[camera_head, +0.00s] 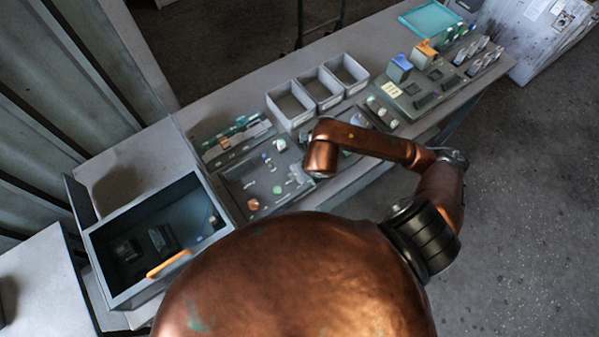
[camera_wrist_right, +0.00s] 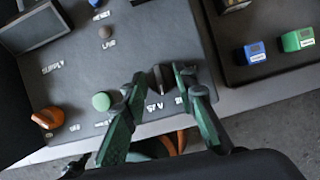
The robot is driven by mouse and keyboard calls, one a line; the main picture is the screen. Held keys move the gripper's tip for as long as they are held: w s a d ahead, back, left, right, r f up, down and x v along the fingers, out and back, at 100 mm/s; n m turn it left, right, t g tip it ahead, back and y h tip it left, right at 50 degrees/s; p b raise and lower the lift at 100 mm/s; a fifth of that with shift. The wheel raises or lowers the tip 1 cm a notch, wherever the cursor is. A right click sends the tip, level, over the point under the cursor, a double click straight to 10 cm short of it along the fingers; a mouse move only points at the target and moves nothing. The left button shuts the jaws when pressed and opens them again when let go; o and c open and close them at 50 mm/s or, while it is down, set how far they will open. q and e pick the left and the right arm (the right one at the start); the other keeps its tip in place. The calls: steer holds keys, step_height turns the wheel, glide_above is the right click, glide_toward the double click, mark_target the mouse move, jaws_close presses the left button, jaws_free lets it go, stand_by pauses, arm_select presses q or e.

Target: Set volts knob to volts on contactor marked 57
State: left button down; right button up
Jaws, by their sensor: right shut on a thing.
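In the right wrist view, my right gripper (camera_wrist_right: 158,80) has its two green fingers on either side of a small dark knob (camera_wrist_right: 159,77) and is shut on it. The knob stands on a dark grey panel (camera_wrist_right: 130,60) near its lower edge, beside small white lettering that is hard to read. In the head view, my copper right arm reaches over the bench and its gripper is hidden beneath the wrist. I cannot make out a contactor marked 57. My left gripper is not in view.
The panel also has an orange knob (camera_wrist_right: 45,117), a green button (camera_wrist_right: 101,101) and a brown button (camera_wrist_right: 105,32). Blue (camera_wrist_right: 255,52) and green (camera_wrist_right: 297,40) blocks sit on another panel. In the head view, grey bins (camera_head: 290,104) and a dark open box (camera_head: 130,275) stand on the bench.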

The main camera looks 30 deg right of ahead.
steer(key=m+h, duration=0.1)
steer(key=m, duration=0.1)
steer(key=m+b, duration=0.1)
steer(key=m, duration=0.2)
steer(key=shift+a+h, duration=0.15)
steer(key=shift+h, duration=0.25)
stand_by(0.3)
steer(key=o, duration=1.1)
steer(key=shift+g, duration=0.3)
steer(key=shift+r, duration=0.1)
steer(key=shift+v, duration=5.9)
steer(key=shift+a+r, duration=0.1)
